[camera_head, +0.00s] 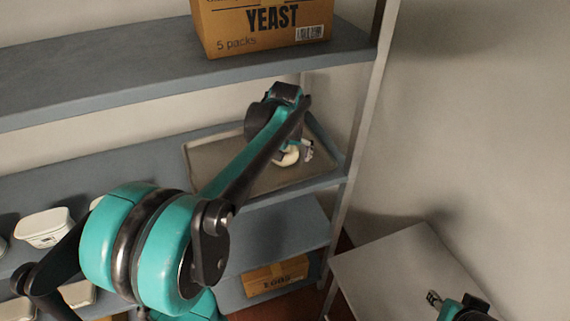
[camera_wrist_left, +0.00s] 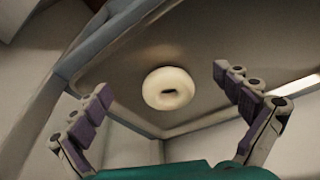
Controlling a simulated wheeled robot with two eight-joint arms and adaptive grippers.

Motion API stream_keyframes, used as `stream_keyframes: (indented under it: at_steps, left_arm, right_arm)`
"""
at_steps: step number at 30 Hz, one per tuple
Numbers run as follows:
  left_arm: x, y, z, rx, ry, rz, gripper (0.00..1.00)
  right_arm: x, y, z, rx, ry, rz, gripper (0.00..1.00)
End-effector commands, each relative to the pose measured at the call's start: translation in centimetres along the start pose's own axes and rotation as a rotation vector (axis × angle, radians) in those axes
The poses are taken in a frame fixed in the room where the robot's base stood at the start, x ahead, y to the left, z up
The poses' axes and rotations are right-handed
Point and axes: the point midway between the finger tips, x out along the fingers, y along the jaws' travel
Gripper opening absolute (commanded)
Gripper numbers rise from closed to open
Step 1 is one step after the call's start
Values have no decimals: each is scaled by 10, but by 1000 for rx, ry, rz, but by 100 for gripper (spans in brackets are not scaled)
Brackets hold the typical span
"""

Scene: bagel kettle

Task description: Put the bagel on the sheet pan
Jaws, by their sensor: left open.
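The bagel (camera_wrist_left: 171,88) is a pale ring in the left wrist view. It appears to lie flat on the grey sheet pan (camera_wrist_left: 120,65), inside its rim. In the head view the sheet pan (camera_head: 208,161) rests on the middle shelf, and the bagel (camera_head: 287,158) shows as a pale patch, partly hidden by my left gripper (camera_head: 296,154). My left gripper (camera_wrist_left: 162,82) is open, with its fingers spread on either side of the bagel and visible gaps to both. My right gripper (camera_head: 434,299) shows only in small part at the lower right; its jaws are unclear.
A yeast box (camera_head: 262,28) stands on the upper shelf (camera_head: 110,75) above the pan. White containers (camera_head: 45,227) stand to the left, and an egg box (camera_head: 275,277) sits lower down. A shelf post (camera_head: 357,150) stands right of the pan. A bare pale tabletop (camera_head: 395,265) is at the right.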

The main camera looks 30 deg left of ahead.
Motion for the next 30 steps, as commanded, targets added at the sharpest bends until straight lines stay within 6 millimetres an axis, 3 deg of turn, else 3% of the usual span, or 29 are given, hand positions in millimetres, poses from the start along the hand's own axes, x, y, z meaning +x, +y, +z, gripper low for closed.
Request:
stream_keyframes:
  at_steps: [3,13,19,24,30]
  left_arm:
    - [-7,0,21,1,0,0,100]
    - [-22,6,62,49,30,25,100]
    - [-43,19,134,223,144,110,100]
    - [-43,25,193,370,250,179,100]
    - [-35,28,230,463,328,223,100]
  right_arm:
    - [-3,0,-2,0,0,0,40]
    - [-5,0,-3,0,0,0,40]
    - [-4,0,-3,0,0,0,40]
    - [-4,0,-3,0,0,0,40]
    - [-4,0,-3,0,0,0,40]
